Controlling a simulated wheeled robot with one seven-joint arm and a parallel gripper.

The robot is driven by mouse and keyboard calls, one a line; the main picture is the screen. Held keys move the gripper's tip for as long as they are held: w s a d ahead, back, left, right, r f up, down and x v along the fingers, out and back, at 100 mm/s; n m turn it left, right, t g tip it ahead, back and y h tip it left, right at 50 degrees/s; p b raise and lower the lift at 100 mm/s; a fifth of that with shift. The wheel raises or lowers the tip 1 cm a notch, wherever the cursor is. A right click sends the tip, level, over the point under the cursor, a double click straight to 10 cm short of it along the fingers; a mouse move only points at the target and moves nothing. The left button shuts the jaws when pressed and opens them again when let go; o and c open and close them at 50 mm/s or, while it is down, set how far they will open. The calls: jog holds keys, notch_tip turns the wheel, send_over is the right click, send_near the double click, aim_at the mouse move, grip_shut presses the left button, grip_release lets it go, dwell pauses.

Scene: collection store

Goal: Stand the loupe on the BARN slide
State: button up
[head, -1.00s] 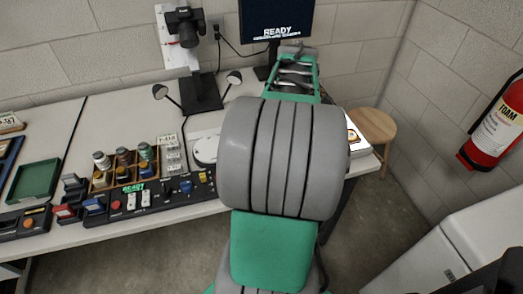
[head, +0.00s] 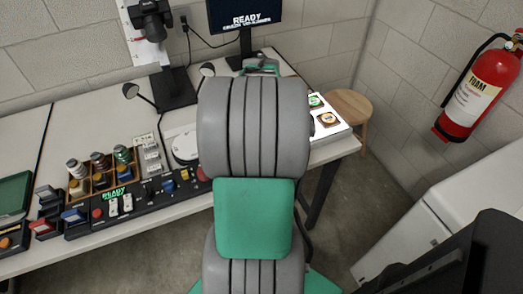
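A lit white light panel (head: 336,131) lies at the right end of the table, partly hidden by my arm. Two small slides show on it: one with a green picture (head: 315,101) and one with an orange-brown picture (head: 327,119). Their lettering is too small to read, so I cannot tell which is BARN. I cannot make out the loupe. My grey and green arm fills the middle of the view and covers part of the table. My gripper's fingers are hidden behind it.
A wooden tray (head: 103,189) of small jars and a control panel (head: 125,209) are at left. A camera stand (head: 176,91) and a monitor (head: 240,17) are at the back. A stool (head: 350,107) stands beyond the table's right end. A fire extinguisher (head: 478,95) is on the right wall.

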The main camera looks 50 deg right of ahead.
grip_shut()
dwell(0.3)
jog(key=shift+r, duration=0.1)
